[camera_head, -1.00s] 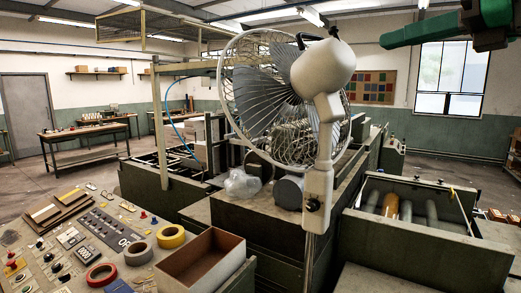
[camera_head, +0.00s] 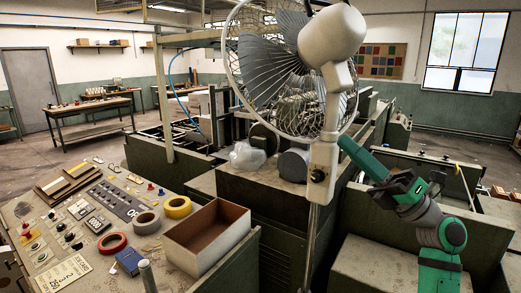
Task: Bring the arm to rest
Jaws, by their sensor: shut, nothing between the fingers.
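My green and dark grey arm (camera_head: 402,192) shows at the right in the head view. It rises from the lower right, bends at a round joint and slants up to the left. Its upper-left part ends from sight at the white stand of the fan (camera_head: 325,130). My gripper cannot be made out in this view, so its fingers are not seen. I cannot tell whether the arm touches the fan stand or passes behind it.
A control panel (camera_head: 85,215) with buttons fills the lower left. An open cardboard box (camera_head: 208,238), tape rolls (camera_head: 178,207) and a blue box (camera_head: 128,261) stand on it. A clear plastic bag (camera_head: 247,156) lies beside the fan. Open floor shows at the left.

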